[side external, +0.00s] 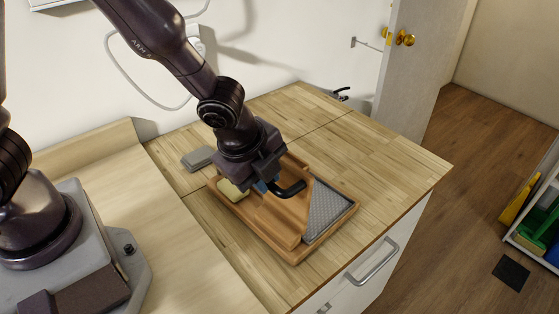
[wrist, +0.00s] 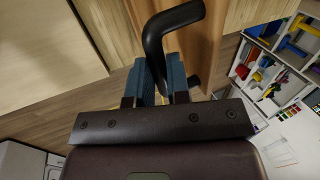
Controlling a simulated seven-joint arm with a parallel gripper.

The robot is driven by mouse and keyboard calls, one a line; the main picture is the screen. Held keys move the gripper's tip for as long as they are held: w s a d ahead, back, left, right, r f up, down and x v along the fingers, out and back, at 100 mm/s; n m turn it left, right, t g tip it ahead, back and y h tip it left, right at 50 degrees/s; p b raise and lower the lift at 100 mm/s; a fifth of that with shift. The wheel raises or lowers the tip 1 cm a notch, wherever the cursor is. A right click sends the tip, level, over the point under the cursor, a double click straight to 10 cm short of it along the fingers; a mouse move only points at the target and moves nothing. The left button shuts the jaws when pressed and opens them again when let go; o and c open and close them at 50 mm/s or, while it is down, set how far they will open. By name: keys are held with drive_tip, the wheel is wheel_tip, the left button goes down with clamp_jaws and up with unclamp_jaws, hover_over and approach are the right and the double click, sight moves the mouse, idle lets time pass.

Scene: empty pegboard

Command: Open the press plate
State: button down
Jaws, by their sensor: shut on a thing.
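The wooden press (side external: 298,258) sits on the worktop, with a grey textured bed (side external: 328,210) showing on its right side. Its wooden press plate (side external: 275,222) appears tilted up from the base, though my wrist hides part of it. A bent black handle (side external: 292,190) sticks out from under my gripper (side external: 264,187). In the wrist view the handle (wrist: 175,20) runs down between the blue finger pads of my gripper (wrist: 165,75), which is shut on it. The wooden board (wrist: 205,50) shows behind the handle there.
A yellowish block (side external: 233,191) lies at the press's left end. A grey flat object (side external: 198,158) lies on the worktop behind it. The drawer handle (side external: 372,261) is below the front edge. The worktop's right side is clear.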

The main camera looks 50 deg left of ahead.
drive_tip(key=shift+s+d+f, duration=0.1)
drive_tip(key=shift+s+f, duration=0.35)
drive_tip(key=shift+s, duration=0.4)
drive_tip(key=shift+s+f, duration=0.45)
drive_tip(key=shift+s, duration=0.5)
drive_tip(key=c, duration=1.1)
unclamp_jaws()
drive_tip(key=v, duration=1.3)
drive_tip(key=shift+d, duration=0.1)
